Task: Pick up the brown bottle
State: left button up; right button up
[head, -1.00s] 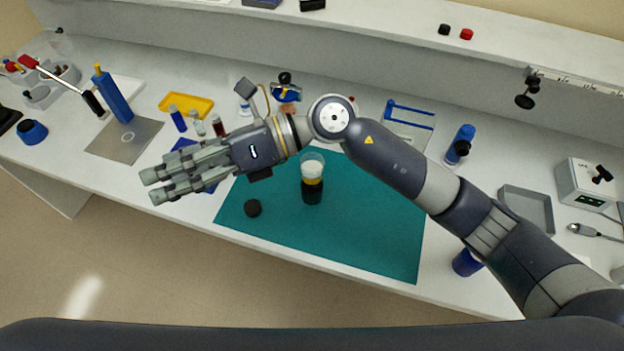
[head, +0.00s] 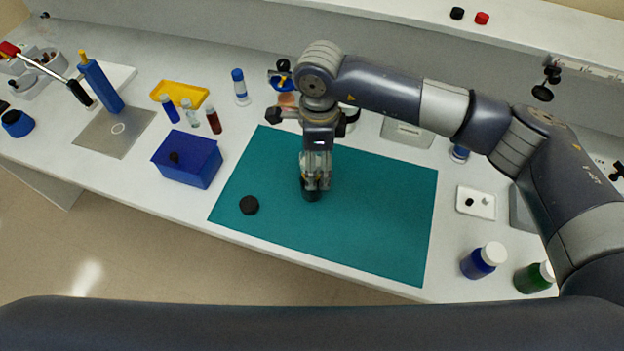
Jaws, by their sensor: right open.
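A dark bottle (head: 311,194), its brown tint hard to tell, stands on the teal mat (head: 380,215). My right gripper (head: 315,182) points down over it, with its open fingers around the upper part of the bottle. The fingers hide the bottle's white top and yellow band; only its dark lower part shows. I cannot tell whether the fingers touch it. My left gripper is not in view.
A black cap (head: 249,205) lies on the mat to the left. A blue box (head: 187,162) and small vials (head: 213,119) stand further left. A blue bottle (head: 478,263) and a green bottle (head: 531,278) stand at the right front. The mat's right half is clear.

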jog(key=shift+f, duration=0.4)
jog(key=f+p, duration=0.2)
jog(key=f, duration=0.1)
jog(key=f+p, duration=0.1)
jog(key=shift+s+a+f, duration=0.1)
jog(key=shift+a+f, duration=0.25)
jog(key=shift+f, duration=0.4)
jog(key=shift+c, duration=0.6)
jog(key=c, duration=1.1)
